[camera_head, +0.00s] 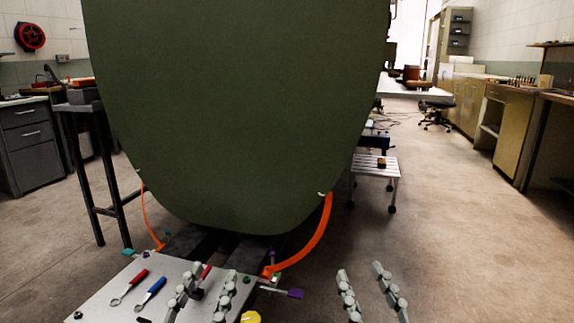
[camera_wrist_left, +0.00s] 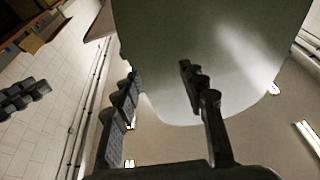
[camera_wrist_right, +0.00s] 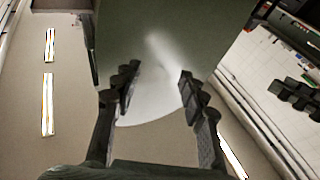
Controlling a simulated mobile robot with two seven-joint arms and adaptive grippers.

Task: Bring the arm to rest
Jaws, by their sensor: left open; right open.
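My left gripper (camera_head: 208,287) is open and empty above the light work table (camera_head: 88,300), at the bottom of the head view. My right gripper (camera_head: 364,285) is open and empty to the right of that table, over bare floor. In the left wrist view the fingers of my left gripper (camera_wrist_left: 162,85) stand apart with nothing between them. In the right wrist view the fingers of my right gripper (camera_wrist_right: 158,88) are also apart and empty. Both wrist views look up past the fuselage toward the ceiling.
The large green fuselage (camera_head: 235,110) fills the middle ahead. Orange straps (camera_head: 312,243) run from its lower sides. A red tool (camera_head: 128,286) and a blue tool (camera_head: 150,291) lie on the table. A step stool (camera_head: 375,168) stands right.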

